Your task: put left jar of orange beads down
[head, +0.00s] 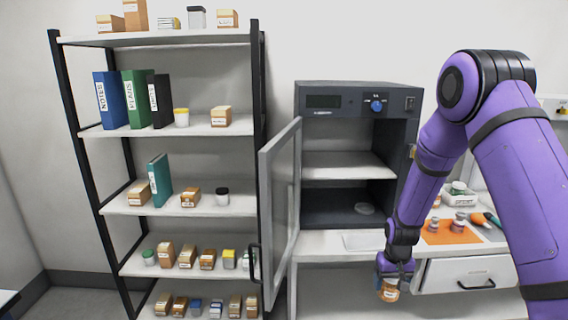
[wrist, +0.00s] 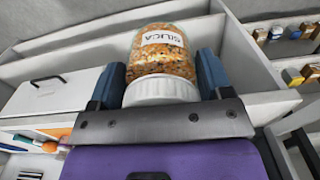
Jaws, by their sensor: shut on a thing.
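My gripper (head: 392,282) hangs low in front of the table in the head view, shut on a jar of orange beads (head: 389,292). In the wrist view the jar (wrist: 162,60) is clear, with a white "SILICA" label, orange and pale beads, and a white ribbed lid nearest the gripper. The gripper's fingers (wrist: 160,85) are on both sides of the jar. In the head view the jar is below the tabletop edge, in front of the drawers, and seems to touch nothing else. An orange mat (head: 434,238) on the table bears small jars (head: 460,223).
A grey oven cabinet (head: 322,125) stands on the white table (head: 318,243), its door (head: 281,210) swung open toward me. A pale flat plate (head: 363,241) lies in front of it. A shelf rack (head: 180,211) with boxes, binders and jars stands left. A drawer (head: 468,273) is below the tabletop.

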